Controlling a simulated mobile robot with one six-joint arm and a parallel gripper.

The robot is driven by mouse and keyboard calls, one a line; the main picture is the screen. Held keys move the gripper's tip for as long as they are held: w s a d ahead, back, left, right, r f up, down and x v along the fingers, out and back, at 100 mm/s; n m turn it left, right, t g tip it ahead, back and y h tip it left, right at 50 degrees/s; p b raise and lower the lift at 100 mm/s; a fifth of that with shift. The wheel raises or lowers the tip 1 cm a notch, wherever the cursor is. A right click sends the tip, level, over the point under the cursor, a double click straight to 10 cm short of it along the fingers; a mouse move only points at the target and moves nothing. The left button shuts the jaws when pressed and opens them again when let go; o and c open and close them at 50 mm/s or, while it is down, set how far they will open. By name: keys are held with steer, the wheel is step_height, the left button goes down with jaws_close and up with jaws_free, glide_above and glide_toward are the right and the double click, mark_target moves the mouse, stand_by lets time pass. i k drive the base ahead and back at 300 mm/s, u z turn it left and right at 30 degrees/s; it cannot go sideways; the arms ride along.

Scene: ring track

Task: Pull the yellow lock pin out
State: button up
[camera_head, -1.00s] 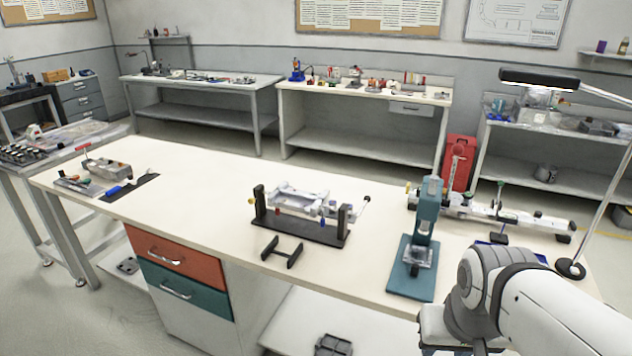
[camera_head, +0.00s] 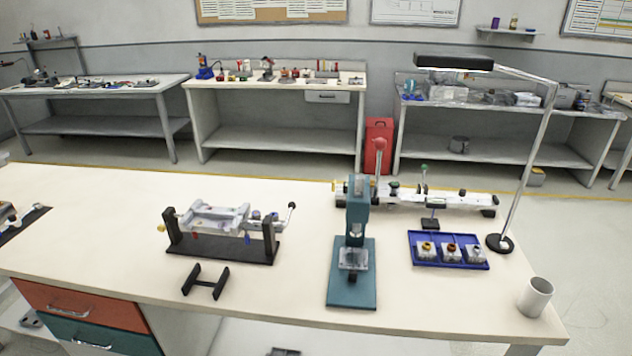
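A small yellow knob (camera_head: 162,228), which looks like the yellow lock pin, sticks out at the left end of a grey metal fixture (camera_head: 218,218). The fixture is held between two black uprights on a black base (camera_head: 225,246). A red pin (camera_head: 194,236) and a blue pin (camera_head: 248,238) hang at its front, and a black-knobbed crank (camera_head: 292,207) is at its right end. How deep the yellow pin sits is too small to tell. Another yellow piece (camera_head: 336,187) shows at the left end of a rail assembly (camera_head: 440,198). My gripper is not in view.
A black H-shaped stand (camera_head: 206,281) lies in front of the fixture. A teal press (camera_head: 352,270) stands to its right. Further right are a blue tray (camera_head: 418,255) with several parts, a lamp (camera_head: 520,160) and a grey cup (camera_head: 535,297). The bench (camera_head: 110,235) left of the fixture is mostly clear.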

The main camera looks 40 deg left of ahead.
mark_target(161, 227)
steer(key=z, duration=0.3)
steer(key=k, duration=0.85)
steer(key=u, duration=1.85)
steer(key=i, duration=1)
steer(key=u, duration=0.05)
